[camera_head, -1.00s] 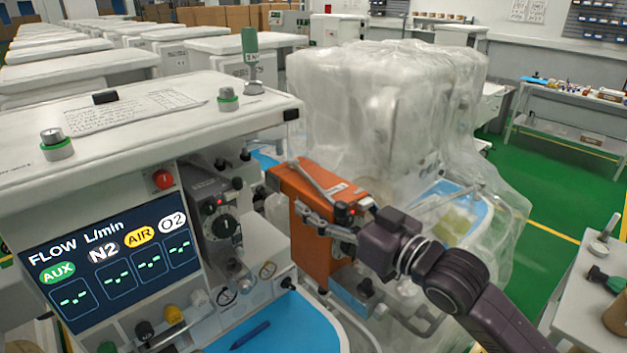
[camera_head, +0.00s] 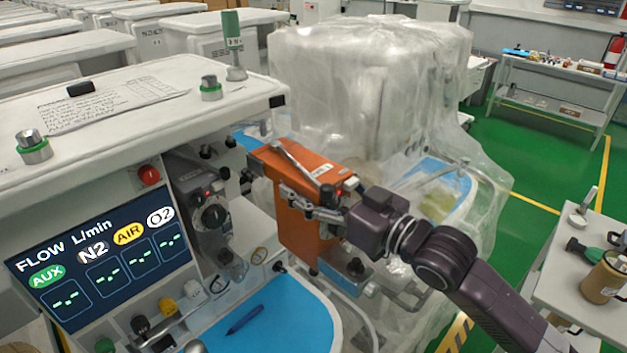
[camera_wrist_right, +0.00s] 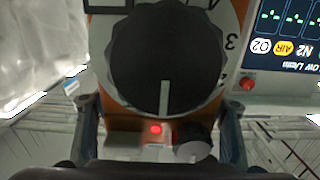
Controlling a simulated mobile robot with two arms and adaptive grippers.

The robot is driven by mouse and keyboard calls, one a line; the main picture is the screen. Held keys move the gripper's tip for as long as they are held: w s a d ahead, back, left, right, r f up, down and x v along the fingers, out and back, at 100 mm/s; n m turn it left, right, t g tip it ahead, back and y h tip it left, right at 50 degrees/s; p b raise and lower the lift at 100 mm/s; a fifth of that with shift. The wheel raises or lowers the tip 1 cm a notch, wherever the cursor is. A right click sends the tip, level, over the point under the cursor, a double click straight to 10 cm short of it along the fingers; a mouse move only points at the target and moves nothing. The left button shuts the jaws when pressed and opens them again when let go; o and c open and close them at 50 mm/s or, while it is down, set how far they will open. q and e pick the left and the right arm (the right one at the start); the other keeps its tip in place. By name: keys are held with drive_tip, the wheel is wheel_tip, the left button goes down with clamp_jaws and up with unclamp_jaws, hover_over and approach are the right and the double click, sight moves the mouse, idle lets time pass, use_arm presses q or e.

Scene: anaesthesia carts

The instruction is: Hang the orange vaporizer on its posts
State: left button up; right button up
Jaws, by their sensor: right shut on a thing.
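The orange vaporizer (camera_head: 298,232) stands roughly upright beside the grey vaporizer (camera_head: 205,212) on the cart's front, to its right in the head view. My right gripper (camera_head: 310,203) is shut on it, coming in from the right. In the right wrist view the fingers (camera_wrist_right: 158,128) flank the vaporizer's lower front, below its black dial (camera_wrist_right: 165,58) and around a red light. The orange body (camera_wrist_right: 112,103) shows behind the dial. The posts are not distinguishable; the vaporizer hides what is behind it. I cannot tell whether it touches any mount. My left gripper is not seen.
The cart's flow screen (camera_head: 103,258) is at the left, and a blue work surface (camera_head: 285,318) with a pen lies below. A plastic-wrapped machine (camera_head: 375,95) stands close behind. A side table (camera_head: 565,285) with a brown jar is at the right.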

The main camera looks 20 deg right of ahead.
drive_tip(key=shift+p+x, duration=0.65)
drive_tip(key=shift+x, duration=1.9)
drive_tip(key=shift+p+x, duration=0.35)
drive_tip(key=shift+x, duration=2.05)
drive_tip(key=f+b+x, duration=0.1)
drive_tip(key=x, duration=1.2)
drive_tip(key=shift+w+a+f+b, duration=0.15)
drive_tip(key=shift+w+f+b, duration=0.05)
drive_tip(key=shift+w+b, duration=0.1)
drive_tip(key=shift+s+p, duration=0.15)
drive_tip(key=shift+p, duration=0.45)
drive_tip(key=shift+f+b, duration=0.75)
drive_tip(key=shift+f, duration=0.45)
drive_tip(key=o, duration=1.9)
drive_tip(key=shift+o, duration=1.2)
drive_tip(key=shift+s+f, duration=0.1)
drive_tip(key=shift+s, duration=0.05)
